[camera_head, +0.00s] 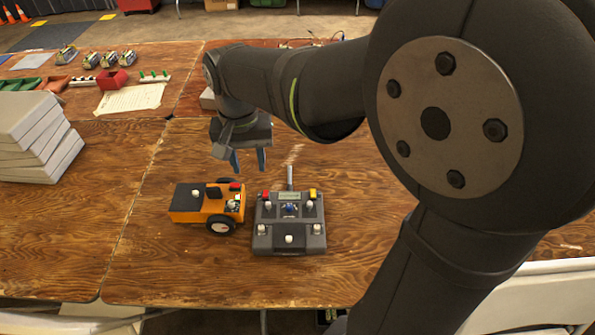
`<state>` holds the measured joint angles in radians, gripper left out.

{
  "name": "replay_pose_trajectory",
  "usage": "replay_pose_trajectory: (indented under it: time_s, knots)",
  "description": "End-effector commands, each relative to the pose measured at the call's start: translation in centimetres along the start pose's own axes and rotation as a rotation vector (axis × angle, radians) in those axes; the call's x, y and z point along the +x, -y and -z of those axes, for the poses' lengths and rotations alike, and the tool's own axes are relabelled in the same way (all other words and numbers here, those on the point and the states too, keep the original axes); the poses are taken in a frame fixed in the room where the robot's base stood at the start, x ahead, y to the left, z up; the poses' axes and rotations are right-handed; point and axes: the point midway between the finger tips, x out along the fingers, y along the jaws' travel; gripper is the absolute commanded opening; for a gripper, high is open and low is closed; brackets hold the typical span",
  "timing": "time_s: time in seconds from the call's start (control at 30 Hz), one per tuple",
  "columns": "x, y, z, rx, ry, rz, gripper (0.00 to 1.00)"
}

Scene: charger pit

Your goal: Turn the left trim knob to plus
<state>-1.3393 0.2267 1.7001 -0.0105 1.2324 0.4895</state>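A grey remote control box (289,246) lies on the wooden table at the centre, its antenna pointing away from me. It has a red part at the upper left, a yellow part at the upper right, a small display and several white-topped controls. A white knob (262,228) sits at its left side; I cannot tell which control is the left trim knob, nor read any plus mark. My gripper (249,161) hangs above the table, beyond the box and a little left of it. Its two fingers point down, apart, with nothing seen between them.
An orange and black toy vehicle (207,203) stands close to the left of the box. A stack of grey-white boxes (35,135) is at the far left. A paper sheet (132,98), a red bin (113,80) and small vehicles are at the back left. The table in front is clear.

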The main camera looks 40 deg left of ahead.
Motion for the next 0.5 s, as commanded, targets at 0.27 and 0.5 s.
replay_pose_trajectory:
  time_s: [0.27, 0.5]
  knots:
    - [3.8, 3.6, 1.5, -0.589, 0.125, -0.137, 0.38]
    - [6.9, 6.3, 2.2, -1.065, 0.267, -0.217, 0.38]
